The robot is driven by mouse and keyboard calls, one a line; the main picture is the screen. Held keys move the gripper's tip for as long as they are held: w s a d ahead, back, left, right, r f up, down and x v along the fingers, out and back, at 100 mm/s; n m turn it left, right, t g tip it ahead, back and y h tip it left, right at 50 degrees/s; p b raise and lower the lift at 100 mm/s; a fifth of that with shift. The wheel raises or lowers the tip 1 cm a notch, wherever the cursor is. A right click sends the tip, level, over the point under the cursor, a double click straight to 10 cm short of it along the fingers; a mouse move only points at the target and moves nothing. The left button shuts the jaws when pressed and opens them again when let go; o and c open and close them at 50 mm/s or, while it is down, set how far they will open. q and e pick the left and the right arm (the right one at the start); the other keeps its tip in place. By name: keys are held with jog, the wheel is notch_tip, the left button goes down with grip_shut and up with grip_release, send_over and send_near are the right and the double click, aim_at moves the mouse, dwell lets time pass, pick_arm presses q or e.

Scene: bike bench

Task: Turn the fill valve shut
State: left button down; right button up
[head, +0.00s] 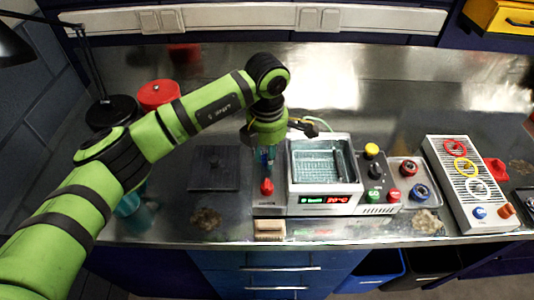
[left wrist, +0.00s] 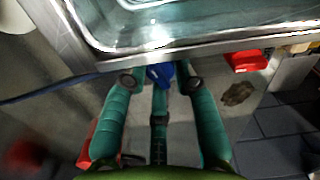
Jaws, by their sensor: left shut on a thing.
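My left gripper (head: 268,158) reaches down at the left side of the water-filled bath (head: 355,187). In the left wrist view the fingers (left wrist: 160,80) are closed around a small blue handle, the fill valve (left wrist: 158,76), right by the bath's metal rim (left wrist: 200,50). Only part of the blue handle shows between the fingertips; its angle is hard to tell. In the head view the gripper hides the valve. A red handle (head: 267,187) stands apart, in front of the gripper; it also shows in the left wrist view (left wrist: 246,60). My right gripper is not in view.
Right of the bath is a control box (head: 372,170) with a yellow knob and green and red buttons. Beyond it are a small tray (head: 407,168) and a grey panel with coloured rings (head: 436,160). A dark flat plate (head: 214,168) lies left of the gripper. A brush (head: 269,229) lies at the front edge.

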pick_arm(q)
jog(key=n+b, duration=0.2)
jog(key=shift+f+n, duration=0.2)
jog(key=shift+n, duration=0.1)
jog(key=n+b, duration=0.4)
jog(key=shift+n, duration=0.3)
jog(key=n+b, duration=0.3)
jog(key=n, duration=0.1)
jog(key=shift+r, duration=0.1)
jog(key=shift+r+n+b, duration=0.1)
jog(key=shift+n+b, duration=0.75)
jog(key=shift+n, duration=0.95)
jog(key=shift+n, duration=0.3)
jog(key=c, duration=1)
grip_release()
jog(key=shift+o, duration=0.2)
jog(key=shift+a, duration=0.1)
jog(key=shift+r, duration=0.1)
